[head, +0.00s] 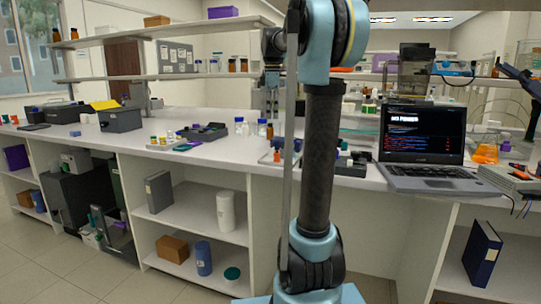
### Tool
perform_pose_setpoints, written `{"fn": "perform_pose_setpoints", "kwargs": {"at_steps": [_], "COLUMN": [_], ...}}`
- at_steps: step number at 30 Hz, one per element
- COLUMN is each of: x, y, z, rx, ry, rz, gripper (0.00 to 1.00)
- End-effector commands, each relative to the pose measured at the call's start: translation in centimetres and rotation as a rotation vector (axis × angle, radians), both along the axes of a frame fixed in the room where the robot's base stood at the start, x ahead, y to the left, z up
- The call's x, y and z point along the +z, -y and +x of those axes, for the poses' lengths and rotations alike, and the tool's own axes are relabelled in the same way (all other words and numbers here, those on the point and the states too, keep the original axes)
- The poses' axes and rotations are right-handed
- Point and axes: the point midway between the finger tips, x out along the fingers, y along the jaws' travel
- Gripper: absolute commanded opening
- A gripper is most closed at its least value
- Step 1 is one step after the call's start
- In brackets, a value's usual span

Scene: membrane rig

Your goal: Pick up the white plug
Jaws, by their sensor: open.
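My gripper (271,108) hangs fingers-down behind my upright arm, above the back part of the white bench (215,150). It is small in the view and its fingers look apart, with nothing seen between them. I cannot pick out the white plug. Small items, among them orange and red ones (277,150), stand on the bench below my gripper. My arm's dark column hides part of the bench to their right.
An open laptop (423,145) stands right of my arm, near the bench's front edge. Shelves (165,78) hang over the bench. Bare bench lies along the front left.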

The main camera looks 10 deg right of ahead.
Motion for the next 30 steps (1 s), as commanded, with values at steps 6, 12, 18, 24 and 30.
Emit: {"fn": "perform_pose_setpoints", "kwargs": {"at_steps": [6,12,18,24,30], "x": [1.3,-0.2,-3.7,-7.2,-10.0], "y": [0.0,0.0,0.0,0.0,0.0], "z": [2.8,3.0,3.0,3.0,2.9], "rx": [0.102,0.116,0.114,0.113,0.113], "ry": [-0.014,-0.015,-0.015,-0.015,-0.015], "rz": [-0.001,-0.001,-0.001,-0.001,-0.001], "gripper": [0.43,0.43,0.43,0.43,0.43]}}
